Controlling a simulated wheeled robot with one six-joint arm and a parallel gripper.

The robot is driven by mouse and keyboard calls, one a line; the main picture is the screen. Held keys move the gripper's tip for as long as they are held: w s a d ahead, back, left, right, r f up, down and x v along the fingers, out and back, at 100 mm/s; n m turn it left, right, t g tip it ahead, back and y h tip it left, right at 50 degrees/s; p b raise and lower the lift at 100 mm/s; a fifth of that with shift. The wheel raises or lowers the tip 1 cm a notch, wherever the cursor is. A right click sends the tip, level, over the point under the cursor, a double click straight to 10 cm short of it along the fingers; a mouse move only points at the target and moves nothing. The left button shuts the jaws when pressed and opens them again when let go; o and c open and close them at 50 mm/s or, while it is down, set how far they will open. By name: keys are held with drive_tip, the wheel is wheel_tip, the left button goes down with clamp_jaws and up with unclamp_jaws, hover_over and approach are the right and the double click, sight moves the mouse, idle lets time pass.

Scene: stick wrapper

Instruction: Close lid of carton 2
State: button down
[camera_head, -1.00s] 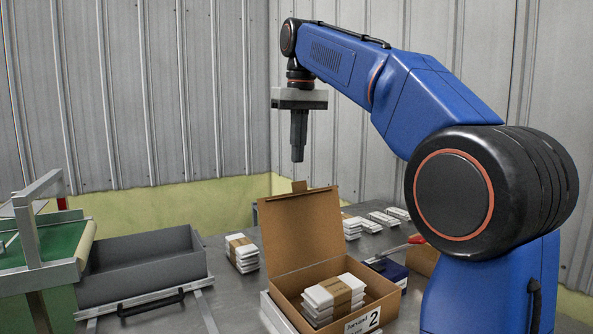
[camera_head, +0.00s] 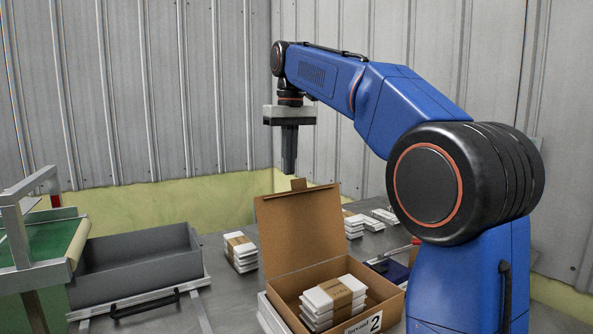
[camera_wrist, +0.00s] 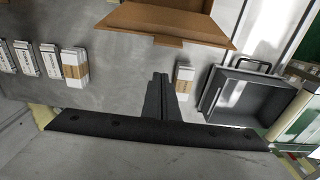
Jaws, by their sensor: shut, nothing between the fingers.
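Carton 2 (camera_head: 376,307) is a brown cardboard box with a "2" label on its front, at the bottom of the head view. Its lid (camera_head: 299,227) stands open, raised at the back with a small tab on its top edge. White stacks with brown bands (camera_head: 334,297) lie inside it. My gripper (camera_head: 289,170) is shut and empty, pointing down above and behind the lid, apart from it. In the wrist view the gripper (camera_wrist: 160,78) points toward the lid (camera_wrist: 170,22), whose tab edge shows near the top.
A grey open bin (camera_head: 140,262) stands at the left, beside a green-topped conveyor (camera_head: 45,243). A banded stack (camera_head: 240,251) sits behind the carton on the left. More white stacks (camera_head: 372,224) and a dark blue item (camera_head: 392,270) lie at the right. Bare grey table (camera_head: 222,290) shows between.

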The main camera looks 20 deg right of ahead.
drive_tip(key=shift+s+d+f, duration=0.1)
drive_tip(key=shift+s+f, duration=0.1)
drive_tip(key=shift+s, duration=0.4)
drive_tip(key=shift+s+d+f, duration=0.15)
drive_tip(key=shift+s+f, duration=0.05)
drive_tip(key=shift+s, duration=0.45)
drive_tip(key=shift+s+d+f, duration=0.1)
drive_tip(key=shift+s+f, duration=0.1)
drive_tip(key=shift+s, duration=0.4)
